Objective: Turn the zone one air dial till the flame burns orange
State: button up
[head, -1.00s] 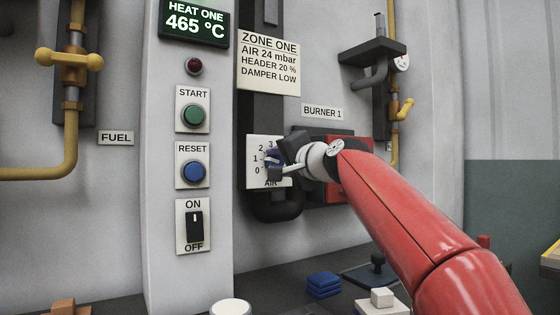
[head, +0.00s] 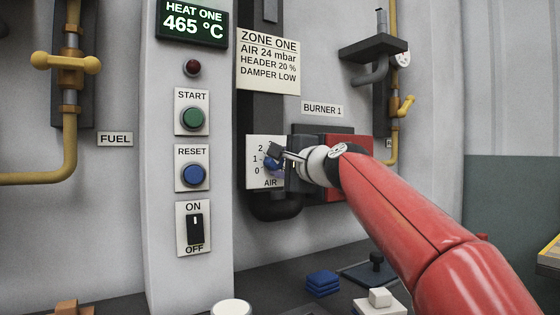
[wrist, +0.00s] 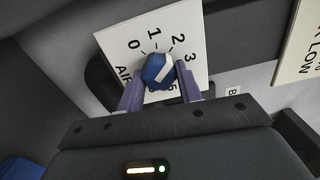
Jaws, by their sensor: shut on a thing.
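The zone one air dial is a blue knob (wrist: 155,72) with a white pointer, on a white plate (wrist: 115,38) marked with numbers and AIR. My gripper (wrist: 160,76) is shut on the knob, with one purple finger on each side. In the wrist view the pointer aims roughly between 2 and 3. In the head view the knob (head: 271,163) is partly covered by my gripper (head: 277,160). Burner 1's dark and red housing (head: 335,146) is just right of the dial, partly behind my wrist. No flame shows in either view.
The ZONE ONE card (head: 268,62) reads AIR 24 mbar. The HEAT ONE display (head: 193,24) reads 465 °C. START (head: 192,118), RESET (head: 193,175) and an ON/OFF switch (head: 195,228) are on the column to the left. Blue blocks (head: 322,284) lie on the ledge below.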

dwell(0.4)
jog(key=o, duration=1)
jog(key=b+v, duration=0.3)
jog(key=v, duration=0.4)
jog(key=shift+s+d, duration=0.2)
jog(key=shift+s, duration=0.1)
